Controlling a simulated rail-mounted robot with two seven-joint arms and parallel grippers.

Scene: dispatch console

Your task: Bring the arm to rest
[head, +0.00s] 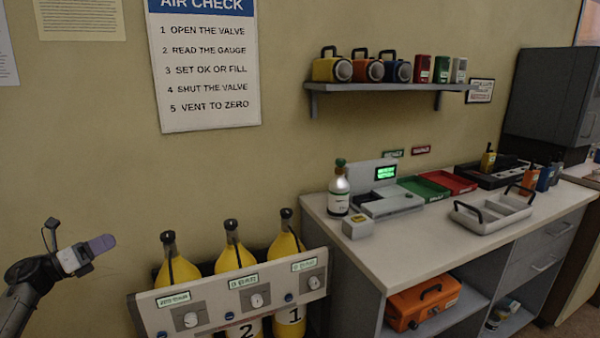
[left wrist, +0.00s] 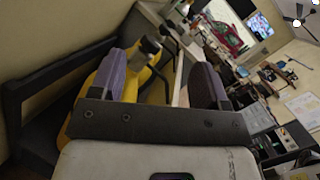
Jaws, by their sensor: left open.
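My left gripper (head: 101,244) is at the lower left in the head view, in front of the bare wall and left of the yellow cylinders. In the left wrist view its two purple finger pads (left wrist: 158,78) stand apart with nothing held between them. A yellow cylinder (left wrist: 102,78) with a dark valve shows beyond the fingers there, apart from them as far as I can tell. In the head view the gripper is clear of the cylinder rack (head: 216,308). My right gripper is in neither view.
Several yellow cylinders (head: 236,252) stand behind the rack's gauge panel. The counter (head: 400,245) holds a small grey bottle (head: 338,192), a tester, trays and radios. A wall shelf (head: 400,87) carries several coloured devices. An orange case (head: 422,302) sits beneath the counter. The wall space above my left gripper is free.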

